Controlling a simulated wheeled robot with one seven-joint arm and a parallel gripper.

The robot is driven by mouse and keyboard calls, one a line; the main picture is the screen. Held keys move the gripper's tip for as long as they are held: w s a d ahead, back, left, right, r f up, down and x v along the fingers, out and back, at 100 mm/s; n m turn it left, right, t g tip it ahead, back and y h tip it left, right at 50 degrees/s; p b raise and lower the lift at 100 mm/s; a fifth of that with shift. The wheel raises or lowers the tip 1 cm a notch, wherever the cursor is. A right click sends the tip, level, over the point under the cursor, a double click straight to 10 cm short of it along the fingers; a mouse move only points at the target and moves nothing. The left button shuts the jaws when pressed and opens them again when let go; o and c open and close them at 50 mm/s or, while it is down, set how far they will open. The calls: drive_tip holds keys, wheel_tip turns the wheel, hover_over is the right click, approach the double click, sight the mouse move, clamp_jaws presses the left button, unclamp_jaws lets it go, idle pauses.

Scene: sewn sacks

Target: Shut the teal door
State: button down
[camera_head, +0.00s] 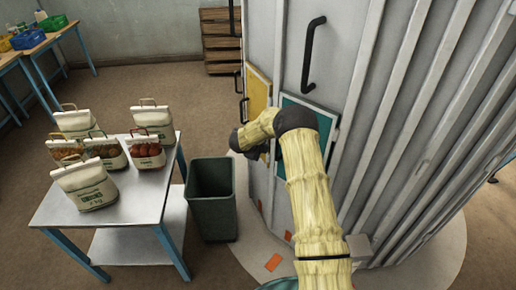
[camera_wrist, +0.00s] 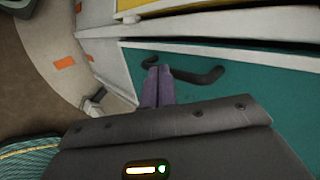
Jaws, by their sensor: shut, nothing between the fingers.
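The teal door (camera_head: 326,121) is a panel low on the grey metal silo, partly hidden behind my arm in the head view. It fills much of the wrist view (camera_wrist: 255,105), with a pale frame along its upper and left edges. I cannot tell whether it stands slightly ajar or flush. A dark bar handle (camera_wrist: 205,76) is on it. My gripper (camera_wrist: 158,72) is shut and empty, its fingertips in front of the handle's left part; contact is unclear. In the head view my gripper (camera_head: 256,153) is mostly hidden by my wrist.
A yellow door (camera_head: 258,92) is left of the teal one. A dark green bin (camera_head: 211,200) stands left of the silo. A metal table (camera_head: 140,200) holds several sacks (camera_head: 88,187). A black handle (camera_head: 312,53) sticks out above. Floor is clear behind the table.

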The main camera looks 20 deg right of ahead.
drive_tip(key=b+v, duration=0.1)
drive_tip(key=v, duration=0.4)
drive_tip(key=shift+a+r, duration=0.15)
drive_tip(key=shift+a, duration=0.15)
drive_tip(key=a+r+n+t+y, duration=0.4)
drive_tip(key=a+r+n, duration=0.2)
drive_tip(key=r+n, duration=0.3)
drive_tip(key=s+a+r+n+y, duration=0.3)
drive_tip(key=s+n, duration=0.5)
drive_tip(key=s+d+n+g, duration=0.1)
drive_tip(key=s+n+g, duration=0.2)
drive_tip(key=s, duration=1.1)
drive_tip(key=s+d+n+g, duration=0.1)
drive_tip(key=s+n+g, duration=0.3)
drive_tip(key=s+n, duration=0.4)
drive_tip(key=s, duration=0.6)
drive_tip(key=shift+s+d, duration=0.3)
drive_tip(key=shift+d, duration=0.05)
